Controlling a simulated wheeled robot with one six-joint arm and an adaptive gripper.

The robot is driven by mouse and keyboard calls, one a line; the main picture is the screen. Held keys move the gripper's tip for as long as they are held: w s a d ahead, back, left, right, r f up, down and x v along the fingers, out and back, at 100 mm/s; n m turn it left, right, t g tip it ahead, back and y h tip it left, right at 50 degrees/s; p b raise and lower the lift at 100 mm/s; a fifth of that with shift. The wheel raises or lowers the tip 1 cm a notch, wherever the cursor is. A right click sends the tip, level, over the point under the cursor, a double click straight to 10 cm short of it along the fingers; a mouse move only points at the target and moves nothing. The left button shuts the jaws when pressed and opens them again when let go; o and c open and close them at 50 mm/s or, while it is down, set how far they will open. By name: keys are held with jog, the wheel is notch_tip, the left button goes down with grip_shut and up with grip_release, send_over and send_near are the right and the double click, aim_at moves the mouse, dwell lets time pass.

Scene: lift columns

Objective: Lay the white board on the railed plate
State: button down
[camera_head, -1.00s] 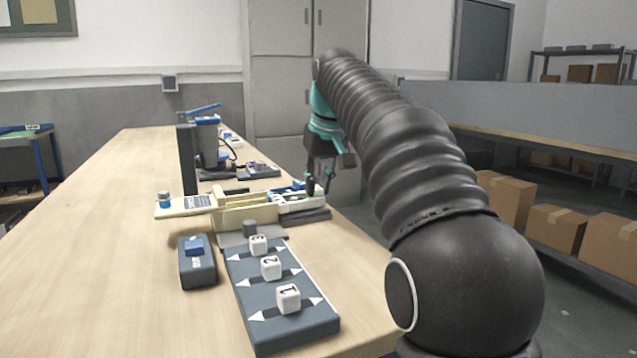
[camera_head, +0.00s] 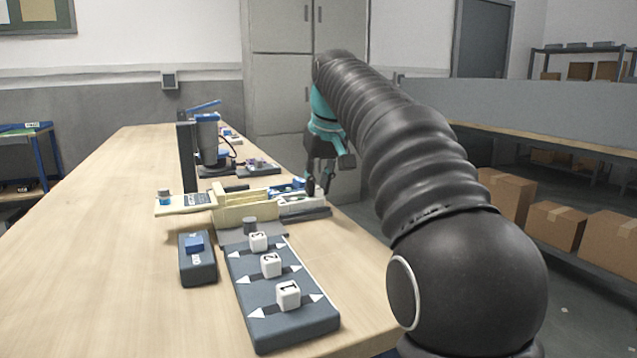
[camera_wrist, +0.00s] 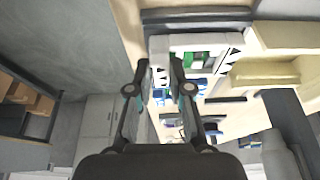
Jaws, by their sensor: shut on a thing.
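The white board (camera_head: 303,204) shows in the head view at the right end of the cream railed fixture (camera_head: 245,213), low over a dark grey base. In the wrist view the white board (camera_wrist: 158,44) has cut-outs showing green and black triangle marks. My gripper (camera_head: 319,188) points down at the board's right part. In the wrist view my gripper's fingertips (camera_wrist: 162,66) close on the board's edge; the exact contact is hard to see. Which surface is the railed plate is not certain; the cream fixture has raised walls.
A cream plate with a blue-topped knob (camera_head: 183,203) juts left from the fixture. In front are a blue-button box (camera_head: 197,260) and a grey panel (camera_head: 285,318) with numbered white cubes. A dark post (camera_head: 187,160) and blue device (camera_head: 209,140) stand behind. The table's left is clear.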

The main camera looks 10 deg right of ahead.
jog(key=shift+f, duration=0.15)
jog(key=c, duration=1)
grip_release()
jog(key=shift+o, duration=0.3)
jog(key=o, duration=0.4)
jog(key=shift+r+p, duration=1.4)
jog(key=shift+r, duration=1.6)
